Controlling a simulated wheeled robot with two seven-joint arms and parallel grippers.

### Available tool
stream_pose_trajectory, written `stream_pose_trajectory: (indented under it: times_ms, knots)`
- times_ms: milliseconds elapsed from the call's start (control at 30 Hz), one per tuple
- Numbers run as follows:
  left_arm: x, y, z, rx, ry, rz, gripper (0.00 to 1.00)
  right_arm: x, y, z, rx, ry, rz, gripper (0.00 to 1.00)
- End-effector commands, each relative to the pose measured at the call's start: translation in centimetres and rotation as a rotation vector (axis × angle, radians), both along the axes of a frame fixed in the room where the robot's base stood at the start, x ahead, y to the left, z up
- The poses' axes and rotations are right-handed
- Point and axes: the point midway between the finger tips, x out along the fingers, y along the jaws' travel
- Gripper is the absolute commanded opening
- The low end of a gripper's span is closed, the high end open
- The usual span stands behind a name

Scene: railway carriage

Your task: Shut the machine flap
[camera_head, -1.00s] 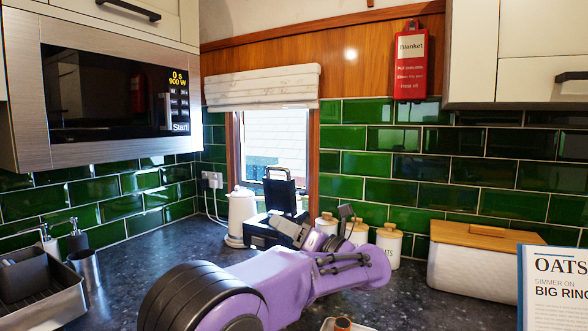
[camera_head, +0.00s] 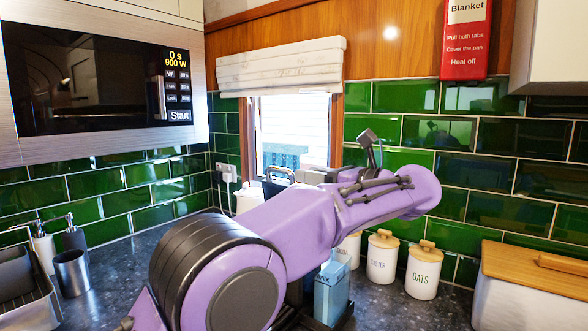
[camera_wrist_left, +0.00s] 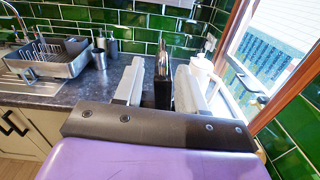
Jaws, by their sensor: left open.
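The machine stands on the worktop by the window. In the head view my purple left arm hides most of it. The top of its raised dark flap (camera_head: 279,174) shows just above the arm. In the wrist view a dark handle-shaped part (camera_wrist_left: 246,80) stands at the right, in front of the window. My left gripper (camera_head: 305,175) points left, close to the flap in the picture. I cannot tell whether they touch. In the wrist view its two pale fingers (camera_wrist_left: 161,70) are spread with nothing gripped between them. My right gripper is not in view.
A microwave (camera_head: 90,80) hangs at upper left. White canisters (camera_head: 424,270), a light blue carton (camera_head: 331,290) and a wooden-lidded bread box (camera_head: 535,290) stand right of my arm. A steel cup (camera_head: 72,272) and a dish rack (camera_head: 22,285) are at left, with clear worktop nearby.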

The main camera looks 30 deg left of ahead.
Motion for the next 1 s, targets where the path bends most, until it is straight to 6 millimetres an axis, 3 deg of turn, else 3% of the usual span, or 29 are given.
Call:
stream_pose_trajectory:
  times_ms: [100, 300, 633, 667, 767, 1000]
  knots:
    - [0.5, 2.9, 0.2, -0.001, 0.006, 0.002, 0.40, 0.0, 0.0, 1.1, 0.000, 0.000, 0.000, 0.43]
    - [0.9, 5.9, 0.0, 0.001, 0.006, -0.001, 0.40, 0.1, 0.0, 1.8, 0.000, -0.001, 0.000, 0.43]
    - [1.0, 6.5, -0.2, 0.001, 0.005, -0.003, 0.40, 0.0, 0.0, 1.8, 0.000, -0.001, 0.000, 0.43]
    - [1.0, 6.5, -0.2, 0.001, 0.005, -0.003, 0.34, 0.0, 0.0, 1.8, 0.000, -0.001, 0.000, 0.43]
    - [1.0, 6.5, -0.2, 0.001, 0.005, -0.003, 0.01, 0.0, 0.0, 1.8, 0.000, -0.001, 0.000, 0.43]
    - [1.0, 6.5, -0.3, 0.001, 0.003, -0.002, 0.00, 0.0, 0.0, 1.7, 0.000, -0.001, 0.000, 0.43]
